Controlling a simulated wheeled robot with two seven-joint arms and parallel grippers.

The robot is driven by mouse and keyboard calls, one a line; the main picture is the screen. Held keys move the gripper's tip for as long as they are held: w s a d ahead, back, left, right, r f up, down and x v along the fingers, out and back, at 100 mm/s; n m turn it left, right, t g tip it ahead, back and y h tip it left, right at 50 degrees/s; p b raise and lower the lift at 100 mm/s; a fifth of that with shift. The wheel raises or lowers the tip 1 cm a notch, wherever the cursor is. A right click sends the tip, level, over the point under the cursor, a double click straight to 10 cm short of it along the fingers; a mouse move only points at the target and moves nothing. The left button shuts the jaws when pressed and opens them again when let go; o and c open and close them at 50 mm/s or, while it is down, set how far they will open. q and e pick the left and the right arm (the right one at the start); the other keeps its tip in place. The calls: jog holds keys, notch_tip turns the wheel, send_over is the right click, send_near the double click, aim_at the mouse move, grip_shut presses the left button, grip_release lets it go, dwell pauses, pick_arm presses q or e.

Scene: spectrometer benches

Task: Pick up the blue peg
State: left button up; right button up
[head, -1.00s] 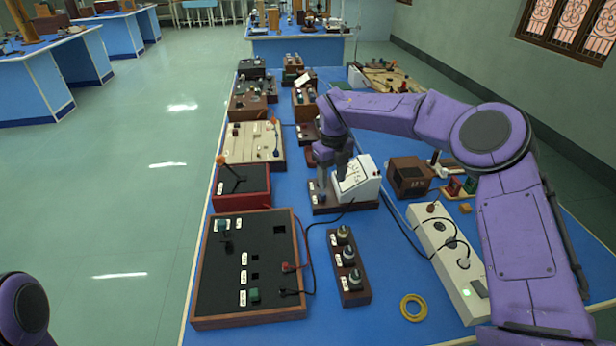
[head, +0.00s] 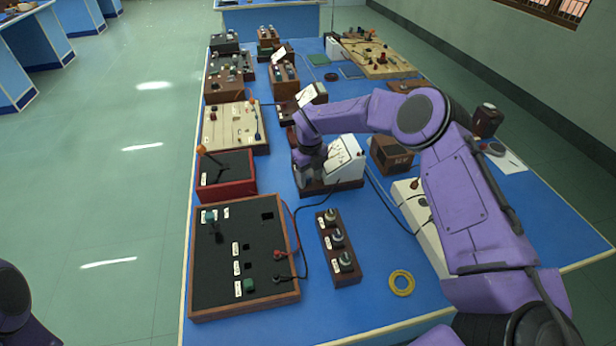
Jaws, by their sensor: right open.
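A small teal-blue peg (head: 209,216), which looks like the blue peg, stands at the far left corner of a black board with a wooden frame (head: 263,242). A green peg (head: 249,286) stands near the same board's front edge. My right gripper (head: 303,179) is open and points down beside a white slanted meter (head: 344,160), beyond and to the right of the board. It is well apart from the blue peg. Its fingertips are small and partly hidden by the wrist. My left gripper is out of view; only part of my left arm shows at the lower left corner.
A red-sided box with an orange-tipped lever (head: 226,174) stands just beyond the board. A wooden block with several knobs (head: 338,248) lies right of it. Black and red leads cross the board's right edge. A yellow ring (head: 401,283) lies on blue tabletop at the right.

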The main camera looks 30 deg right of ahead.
grip_shut()
notch_tip(320, 180, up, 2)
jog(key=shift+w+r+b, duration=0.1)
jog(key=shift+r+b, duration=0.15)
jog(key=shift+b, duration=0.2)
jog(key=s+a+r+b, duration=0.2)
jog(key=s+a+r, duration=0.7)
jog(key=a+r, duration=0.2)
jog(key=shift+r, duration=1.25)
